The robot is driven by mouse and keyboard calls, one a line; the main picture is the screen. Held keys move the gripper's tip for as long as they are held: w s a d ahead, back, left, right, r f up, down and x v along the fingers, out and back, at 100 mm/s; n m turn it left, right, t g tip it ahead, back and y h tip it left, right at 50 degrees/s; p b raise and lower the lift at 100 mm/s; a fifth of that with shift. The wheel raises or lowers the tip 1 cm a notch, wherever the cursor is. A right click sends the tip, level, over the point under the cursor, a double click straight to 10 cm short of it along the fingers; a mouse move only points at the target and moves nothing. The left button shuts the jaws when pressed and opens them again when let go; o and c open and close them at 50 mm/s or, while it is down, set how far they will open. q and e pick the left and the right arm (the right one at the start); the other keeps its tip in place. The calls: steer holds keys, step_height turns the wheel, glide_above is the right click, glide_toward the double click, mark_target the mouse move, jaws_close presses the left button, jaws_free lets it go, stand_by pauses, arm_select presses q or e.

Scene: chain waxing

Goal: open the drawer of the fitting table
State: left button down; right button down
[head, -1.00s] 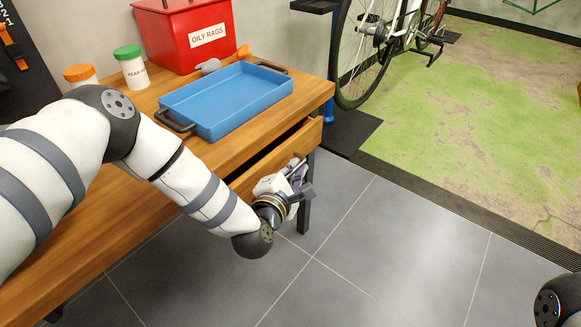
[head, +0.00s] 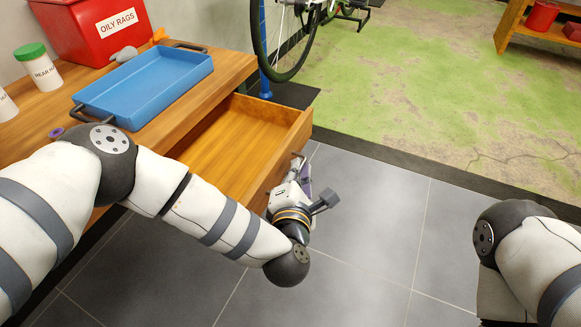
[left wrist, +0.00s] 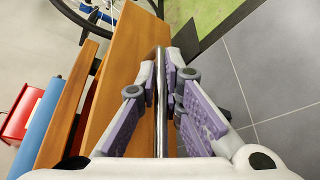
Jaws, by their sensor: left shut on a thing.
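The fitting table (head: 50,116) is wooden and stands at the left in the head view. Its drawer (head: 225,149) is pulled out well beyond the table front, and the part of its inside that shows is empty. My left gripper (head: 298,172) is at the drawer's front face. In the left wrist view its purple-padded fingers (left wrist: 161,95) are shut on the metal bar handle (left wrist: 161,65), one on each side of it. My right arm shows at the right edge of the head view, but its gripper is out of view.
A blue tray (head: 150,92), a red oily-rags box (head: 85,35) and a white jar with a green lid (head: 42,72) stand on the table top. A bicycle wheel (head: 290,40) is behind the table. The grey tiled floor (head: 390,210) before the drawer is clear.

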arm_select(q)
steer(key=c, duration=2)
jaws_free()
steer(key=v, duration=1.2)
steer(key=shift+r, duration=0.15)
